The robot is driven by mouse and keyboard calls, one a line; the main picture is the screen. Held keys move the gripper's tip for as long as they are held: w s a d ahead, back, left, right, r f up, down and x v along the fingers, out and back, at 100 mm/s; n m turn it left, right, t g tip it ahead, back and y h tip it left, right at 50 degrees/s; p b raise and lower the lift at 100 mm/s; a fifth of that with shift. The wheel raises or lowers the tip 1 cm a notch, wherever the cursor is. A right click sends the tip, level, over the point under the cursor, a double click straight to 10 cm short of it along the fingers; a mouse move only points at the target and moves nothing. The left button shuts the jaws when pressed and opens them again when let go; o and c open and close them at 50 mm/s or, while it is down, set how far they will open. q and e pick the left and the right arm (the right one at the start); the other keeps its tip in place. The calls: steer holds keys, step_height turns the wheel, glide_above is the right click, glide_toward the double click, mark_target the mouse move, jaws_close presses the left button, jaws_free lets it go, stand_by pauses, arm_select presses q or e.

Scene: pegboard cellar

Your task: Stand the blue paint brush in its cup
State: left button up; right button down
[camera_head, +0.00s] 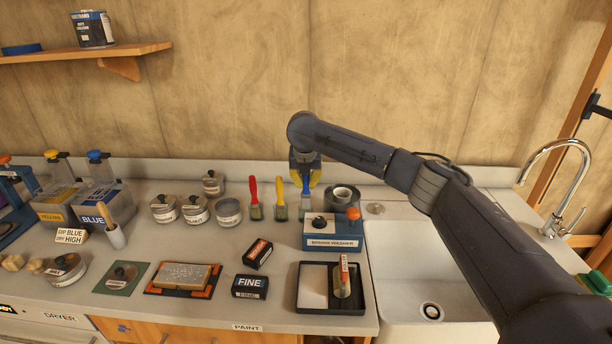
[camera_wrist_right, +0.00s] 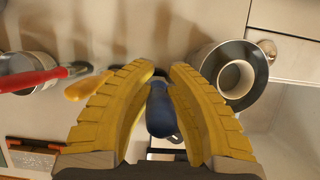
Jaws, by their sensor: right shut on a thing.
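The blue paint brush (camera_head: 306,188) hangs upright, handle up, below my right gripper (camera_head: 306,172) at the back of the counter. My right gripper is shut on its handle; in the right wrist view the blue handle (camera_wrist_right: 160,112) is between the yellow fingers (camera_wrist_right: 160,85). A red brush (camera_head: 254,196) and a yellow brush (camera_head: 280,198) stand to its left. My left gripper is not in view.
A blue washer box (camera_head: 333,241) with an orange knob stands just in front of the brush. The sink (camera_head: 412,262) lies further right. Several round tins, including one (camera_head: 229,211), stand left of the brushes.

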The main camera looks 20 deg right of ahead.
mark_target(306, 190)
steer(key=shift+f, duration=1.85)
steer(key=c, duration=1.3)
jaws_free()
steer(key=v, duration=1.2)
steer(key=shift+a, duration=0.1)
